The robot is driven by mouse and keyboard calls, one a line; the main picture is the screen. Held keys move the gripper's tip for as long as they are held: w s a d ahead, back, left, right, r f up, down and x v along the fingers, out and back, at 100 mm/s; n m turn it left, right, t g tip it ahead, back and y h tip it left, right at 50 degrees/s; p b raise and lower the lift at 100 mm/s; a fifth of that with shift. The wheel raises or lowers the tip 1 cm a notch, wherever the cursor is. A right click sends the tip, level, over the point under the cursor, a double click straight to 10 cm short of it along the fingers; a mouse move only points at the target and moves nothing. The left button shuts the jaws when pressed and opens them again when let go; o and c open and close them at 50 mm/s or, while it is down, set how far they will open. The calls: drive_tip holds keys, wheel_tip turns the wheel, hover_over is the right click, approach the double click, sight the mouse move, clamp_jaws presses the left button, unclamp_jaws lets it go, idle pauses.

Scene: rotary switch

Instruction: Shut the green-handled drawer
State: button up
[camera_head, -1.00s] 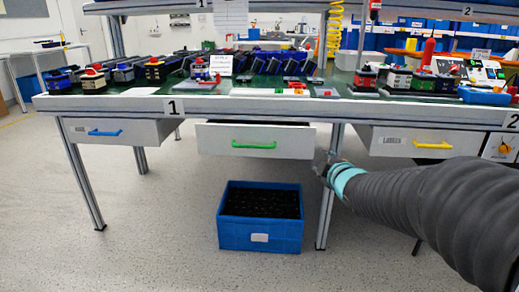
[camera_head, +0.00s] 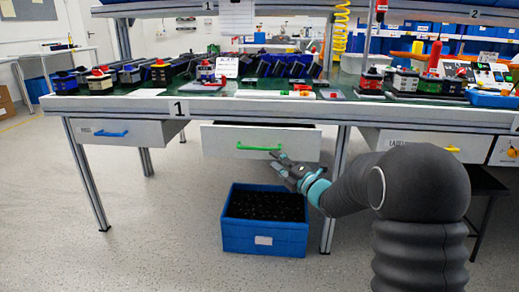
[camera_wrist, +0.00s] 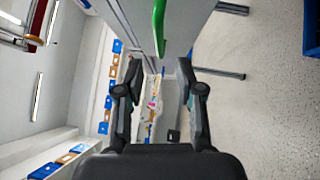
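The drawer with the green handle (camera_head: 222,138) is pulled out under the workbench, and a dark gap shows above its front panel. Its green handle (camera_head: 259,147) is a horizontal bar on the white front. My gripper (camera_head: 281,163) is just below and right of the handle, apart from it in the head view. In the wrist view my gripper (camera_wrist: 158,66) has its two fingers spread with nothing between them. The green handle (camera_wrist: 159,28) shows there at the top, beyond the fingertips, on the drawer's pale front.
A blue crate (camera_head: 264,240) of dark parts stands on the floor below the drawer. A drawer with a blue handle (camera_head: 111,134) is at left, and one with a yellow handle is partly hidden behind my arm. A table leg (camera_head: 335,190) stands right of the crate.

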sight(259, 148)
drive_tip(key=x, duration=0.9)
clamp_jaws()
